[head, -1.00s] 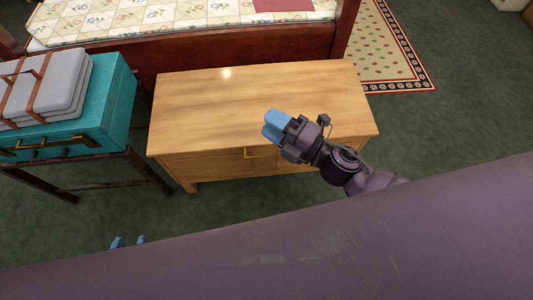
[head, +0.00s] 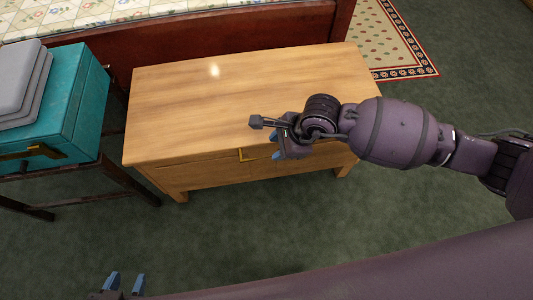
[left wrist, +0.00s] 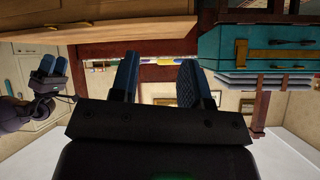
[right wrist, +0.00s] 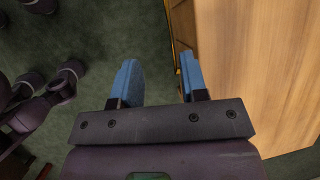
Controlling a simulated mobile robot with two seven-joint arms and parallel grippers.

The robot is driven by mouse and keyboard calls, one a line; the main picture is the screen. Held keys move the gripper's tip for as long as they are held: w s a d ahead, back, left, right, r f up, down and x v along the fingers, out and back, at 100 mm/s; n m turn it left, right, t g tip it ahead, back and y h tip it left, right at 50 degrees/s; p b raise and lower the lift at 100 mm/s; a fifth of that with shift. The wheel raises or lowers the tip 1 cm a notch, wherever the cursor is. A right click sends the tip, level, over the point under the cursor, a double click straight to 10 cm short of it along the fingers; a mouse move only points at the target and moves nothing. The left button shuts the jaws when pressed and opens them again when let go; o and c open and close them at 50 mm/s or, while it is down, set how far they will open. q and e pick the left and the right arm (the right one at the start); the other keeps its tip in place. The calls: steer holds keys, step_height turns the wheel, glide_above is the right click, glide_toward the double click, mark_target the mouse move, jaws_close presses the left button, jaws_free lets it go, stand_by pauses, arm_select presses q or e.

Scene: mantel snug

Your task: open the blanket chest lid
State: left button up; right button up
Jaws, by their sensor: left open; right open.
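The blanket chest (head: 240,90) is a pale wooden box with a flat lid, which is shut. A brass handle (head: 243,155) sits on its front below the lid edge, partly hidden by my right gripper. My right gripper (head: 282,150) is open and empty at the front of the chest, by the handle. In the right wrist view, its open fingers (right wrist: 157,80) are beside the chest's front edge (right wrist: 225,60); I cannot tell whether they touch it. My left gripper (head: 125,281) is open and empty, low in front of the chest. Its fingers (left wrist: 158,78) are apart in the left wrist view.
A teal case (head: 75,105) with grey cushions (head: 22,85) on top stands on a dark rack left of the chest. A bed with a dark wooden frame (head: 230,45) is close behind. Green carpet (head: 225,230) is clear in front; a patterned rug (head: 395,45) lies behind right.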

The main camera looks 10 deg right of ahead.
mark_target(262, 157)
steer(key=b+x, duration=0.1)
steer(key=x, duration=0.2)
steer(key=d+b+x, duration=0.1)
steer(key=x, duration=0.2)
steer(key=w+b+x, duration=0.1)
steer(key=x, duration=0.2)
steer(key=shift+d+f+b, duration=0.1)
steer(key=shift+f+b, duration=0.3)
steer(key=shift+f, duration=0.05)
steer(key=shift+w+a+f+b, duration=0.2)
steer(key=shift+a+f+b, duration=0.15)
steer(key=shift+f, duration=0.25)
steer(key=shift+h, duration=0.3)
steer(key=shift+c, duration=0.3)
jaws_close()
